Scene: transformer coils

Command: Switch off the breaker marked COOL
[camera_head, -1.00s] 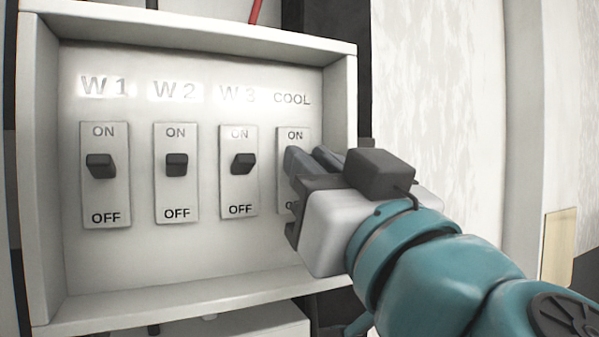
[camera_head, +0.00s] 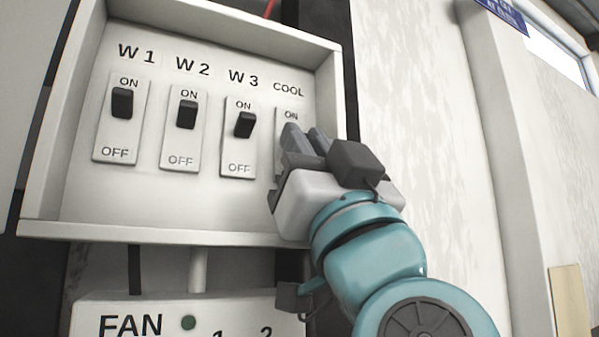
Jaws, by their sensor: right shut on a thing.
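The COOL breaker (camera_head: 282,116) is the rightmost of the switches in the wall box. My left gripper is not in view.
Breakers W1 (camera_head: 122,104), W2 (camera_head: 187,115) and W3 (camera_head: 244,125) stand to the left, levers toward ON. The box's raised rim (camera_head: 180,232) surrounds them. A FAN panel (camera_head: 100,305) with a green round part is below. Bare wall lies to the right.

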